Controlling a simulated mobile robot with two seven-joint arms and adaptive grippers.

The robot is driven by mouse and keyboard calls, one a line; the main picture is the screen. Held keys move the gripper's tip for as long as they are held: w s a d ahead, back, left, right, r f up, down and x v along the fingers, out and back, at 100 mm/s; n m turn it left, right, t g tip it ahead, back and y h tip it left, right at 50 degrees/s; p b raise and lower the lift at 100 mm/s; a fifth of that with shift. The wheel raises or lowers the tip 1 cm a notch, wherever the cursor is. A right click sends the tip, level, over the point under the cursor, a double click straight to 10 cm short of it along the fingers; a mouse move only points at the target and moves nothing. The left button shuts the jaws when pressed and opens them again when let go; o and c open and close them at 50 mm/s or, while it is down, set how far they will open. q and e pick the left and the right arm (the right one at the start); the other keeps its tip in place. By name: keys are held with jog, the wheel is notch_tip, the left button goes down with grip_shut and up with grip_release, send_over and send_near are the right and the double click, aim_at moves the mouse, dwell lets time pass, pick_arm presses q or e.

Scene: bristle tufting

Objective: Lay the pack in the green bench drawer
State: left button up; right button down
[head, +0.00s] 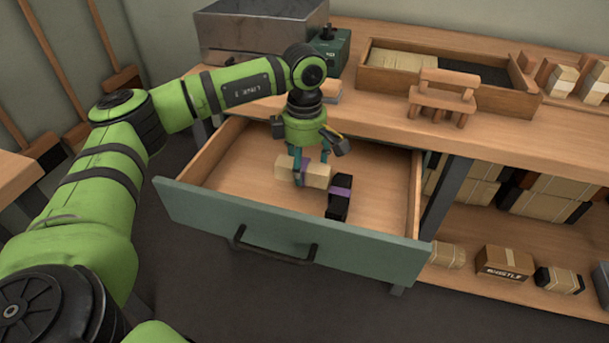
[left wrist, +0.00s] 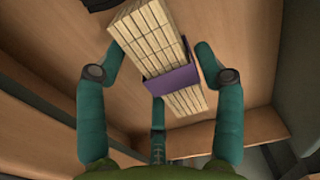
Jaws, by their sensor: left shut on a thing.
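The green bench drawer (head: 262,235) is pulled open below the bench top. My left gripper (head: 302,176) is over its inside, pointing down and shut on a pale pack with a purple band (head: 316,175). In the left wrist view the pack (left wrist: 152,32) shows as a bundle of light sticks, lying between the fingers (left wrist: 160,72), with the purple band (left wrist: 172,83) around it. I cannot tell whether the pack touches the drawer floor. A black pack with a purple band (head: 338,198) lies in the drawer just right of it. My right gripper is out of view.
The bench top (head: 400,119) carries a metal box (head: 260,28), a green device (head: 330,48), a wooden tray (head: 450,78) and a small wooden stand (head: 442,98). A lower shelf at right holds several boxes (head: 504,262). The drawer's right side has bare floor (head: 385,190).

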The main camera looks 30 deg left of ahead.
aim_at(305, 175)
pick_arm(q)
notch_tip(305, 175, down, 4)
jog(key=shift+r+b, duration=0.15)
jog(key=shift+b, duration=0.15)
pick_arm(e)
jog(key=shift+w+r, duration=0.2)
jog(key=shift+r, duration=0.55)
pick_arm(q)
jog(key=shift+f, duration=0.25)
jog(key=o, duration=1.2)
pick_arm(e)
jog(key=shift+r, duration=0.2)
pick_arm(q)
jog(key=shift+r, duration=0.2)
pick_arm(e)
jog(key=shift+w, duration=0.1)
pick_arm(q)
notch_tip(305, 175, up, 12)
jog(key=shift+r+p, duration=0.1)
jog(key=shift+p, duration=0.85)
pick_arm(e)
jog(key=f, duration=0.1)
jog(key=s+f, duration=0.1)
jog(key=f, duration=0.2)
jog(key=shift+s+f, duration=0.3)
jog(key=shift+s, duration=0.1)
